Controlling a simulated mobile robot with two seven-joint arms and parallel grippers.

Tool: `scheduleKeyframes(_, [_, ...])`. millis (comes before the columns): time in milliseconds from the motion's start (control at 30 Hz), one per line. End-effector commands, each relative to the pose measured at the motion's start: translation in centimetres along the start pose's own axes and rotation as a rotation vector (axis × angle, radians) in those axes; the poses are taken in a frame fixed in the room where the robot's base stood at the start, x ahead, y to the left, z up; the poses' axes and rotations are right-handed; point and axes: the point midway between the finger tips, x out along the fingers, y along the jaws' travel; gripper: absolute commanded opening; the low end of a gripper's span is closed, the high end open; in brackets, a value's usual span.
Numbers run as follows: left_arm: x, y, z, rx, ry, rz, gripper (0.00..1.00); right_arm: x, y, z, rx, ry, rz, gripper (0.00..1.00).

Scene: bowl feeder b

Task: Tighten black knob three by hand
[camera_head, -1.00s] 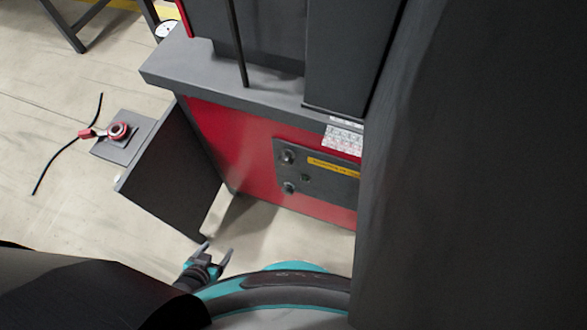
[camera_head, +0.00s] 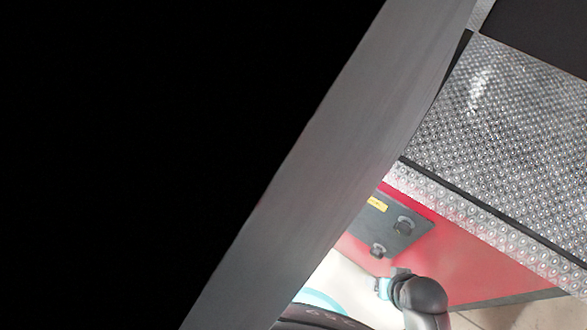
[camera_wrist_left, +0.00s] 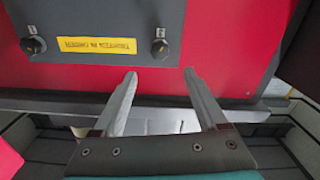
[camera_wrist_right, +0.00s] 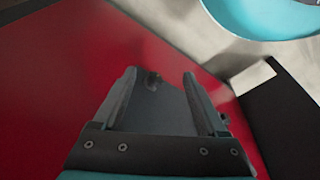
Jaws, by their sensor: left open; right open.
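The left wrist view shows a dark grey plate (camera_wrist_left: 100,17) on a red cabinet face, with a black knob (camera_wrist_left: 33,46) at left and another black knob (camera_wrist_left: 160,48) at right. Their small tags are too small to read, so I cannot tell which is knob three. My left gripper (camera_wrist_left: 158,80) is open and empty, its fingertips below the right knob and apart from it. My right gripper (camera_wrist_right: 160,80) is open. A dark knob (camera_wrist_right: 152,80) shows between its fingers, apparently beyond them. The head view shows the plate (camera_head: 402,242) with knobs (camera_head: 405,225) and (camera_head: 378,250).
A yellow label (camera_wrist_left: 97,45) sits between the knobs. In the head view, a large grey-edged dark panel (camera_head: 300,190) hides the left side. A textured metal surface (camera_head: 510,130) lies above the red face (camera_head: 470,255).

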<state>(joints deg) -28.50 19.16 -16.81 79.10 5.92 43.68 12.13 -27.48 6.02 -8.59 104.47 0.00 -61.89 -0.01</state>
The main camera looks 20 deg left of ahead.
Motion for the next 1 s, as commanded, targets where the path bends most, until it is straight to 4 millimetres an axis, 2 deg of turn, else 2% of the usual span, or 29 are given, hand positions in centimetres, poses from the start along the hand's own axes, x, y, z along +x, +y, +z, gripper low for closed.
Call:
scheduleKeyframes(100, [2.9, 0.0, 0.1, 0.000, 0.005, 0.001, 0.75, -0.7, 0.1, -0.9, 0.001, 0.021, 0.002, 0.75])
scheduleKeyframes(300, [6.9, 0.0, 0.2, 0.000, 0.003, 0.000, 0.75, -2.6, 0.2, -2.2, 0.002, 0.054, 0.003, 0.75])
scheduleKeyframes(500, [9.7, 0.0, 0.2, 0.000, 0.000, 0.000, 0.75, -4.2, 0.2, -3.1, 0.004, 0.078, 0.005, 0.75])
scheduleKeyframes(700, [10.9, 0.0, 0.1, 0.000, -0.002, 0.000, 0.75, -5.1, 0.2, -3.5, 0.004, 0.090, 0.006, 0.75])
scheduleKeyframes(1000, [11.1, 0.0, 0.1, 0.000, -0.003, 0.000, 0.75, -5.2, 0.2, -3.5, 0.004, 0.091, 0.006, 0.75])
